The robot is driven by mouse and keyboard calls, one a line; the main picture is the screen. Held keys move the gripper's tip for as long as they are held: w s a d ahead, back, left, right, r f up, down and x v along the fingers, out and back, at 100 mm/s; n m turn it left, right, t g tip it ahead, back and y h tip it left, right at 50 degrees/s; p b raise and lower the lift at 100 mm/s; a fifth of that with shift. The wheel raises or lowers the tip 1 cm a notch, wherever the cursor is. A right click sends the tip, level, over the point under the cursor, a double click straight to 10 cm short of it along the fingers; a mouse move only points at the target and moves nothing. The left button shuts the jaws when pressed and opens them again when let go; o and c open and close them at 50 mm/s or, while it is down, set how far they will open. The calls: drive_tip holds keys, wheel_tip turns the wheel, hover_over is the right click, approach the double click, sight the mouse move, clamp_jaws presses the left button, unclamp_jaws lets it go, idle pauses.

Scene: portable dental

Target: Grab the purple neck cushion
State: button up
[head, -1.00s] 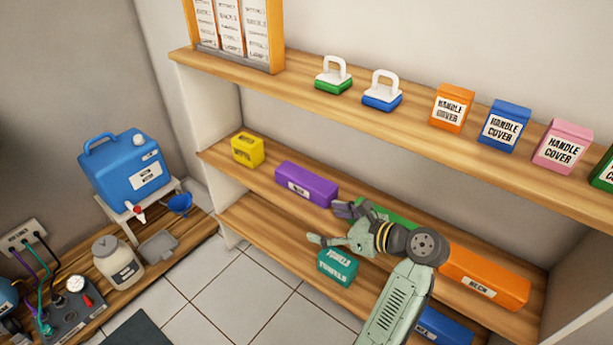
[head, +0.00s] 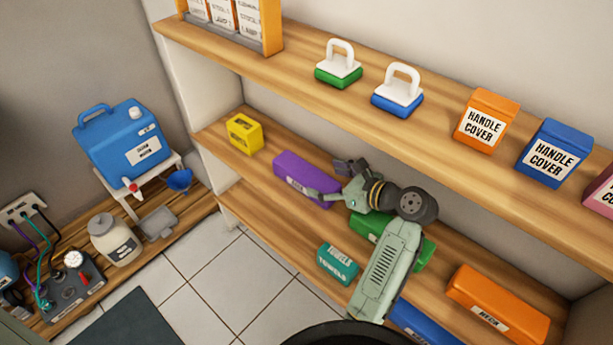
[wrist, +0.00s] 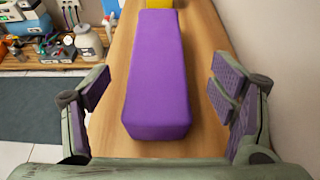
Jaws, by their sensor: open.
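The purple neck cushion (head: 303,180) is a long block lying on the middle shelf, with a white label on its front. In the wrist view the cushion (wrist: 158,75) runs lengthwise away from me, its near end between my open fingers and slightly ahead of them. My gripper (head: 331,179) is at the cushion's right end in the head view. In the wrist view my gripper (wrist: 163,103) has one finger on each side, with gaps to the cushion on both sides. Nothing is held.
A yellow box (head: 244,134) sits beyond the cushion on the same shelf. A green cushion (head: 365,228) lies behind my arm, and an orange one (head: 497,305) farther right. The upper shelf (head: 290,75) overhangs.

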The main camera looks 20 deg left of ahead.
sight(311, 175)
drive_tip(key=x, duration=0.5)
drive_tip(key=shift+a+p, duration=0.4)
drive_tip(key=shift+a, duration=0.1)
drive_tip(key=c, duration=1.3)
